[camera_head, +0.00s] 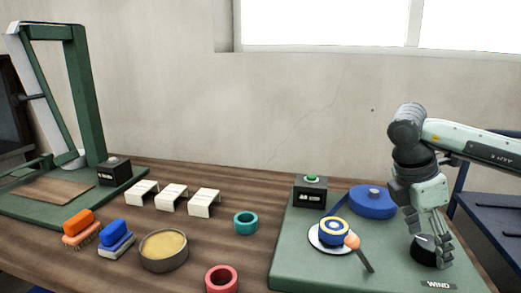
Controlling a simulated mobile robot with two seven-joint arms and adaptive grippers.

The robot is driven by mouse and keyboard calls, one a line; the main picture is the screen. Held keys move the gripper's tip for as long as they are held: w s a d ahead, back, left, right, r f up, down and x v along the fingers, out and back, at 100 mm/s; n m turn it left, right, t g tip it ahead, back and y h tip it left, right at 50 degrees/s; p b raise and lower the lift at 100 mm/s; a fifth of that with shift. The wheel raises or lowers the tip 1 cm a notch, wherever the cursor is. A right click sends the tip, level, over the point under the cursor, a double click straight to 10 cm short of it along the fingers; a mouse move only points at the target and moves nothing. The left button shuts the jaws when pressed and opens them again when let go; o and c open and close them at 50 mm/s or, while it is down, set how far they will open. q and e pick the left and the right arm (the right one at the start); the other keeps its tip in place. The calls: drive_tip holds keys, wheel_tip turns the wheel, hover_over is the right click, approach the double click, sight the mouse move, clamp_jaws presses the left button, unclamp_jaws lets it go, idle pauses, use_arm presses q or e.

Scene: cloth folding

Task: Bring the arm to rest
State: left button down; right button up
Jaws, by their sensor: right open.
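My right gripper (437,245) hangs from the arm that comes in from the right. It points down over the right part of the green board (300,270), with its fingers apart and nothing seen between them. A dark round piece (425,258) on the board is partly hidden behind the fingers; I cannot tell whether they touch it. My left gripper is out of view. No cloth that I can make out lies on the table.
On the board are a blue disc (372,204), a black button box (310,192) and a white dish (314,242) with a blue-yellow roll (333,233). White brackets (171,197), a tin (163,265) and rings (221,280) stand left. A green frame (84,100) rises far left.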

drive_tip(key=shift+d+f, duration=0.2)
drive_tip(key=shift+f, duration=0.25)
drive_tip(key=shift+r, duration=0.15)
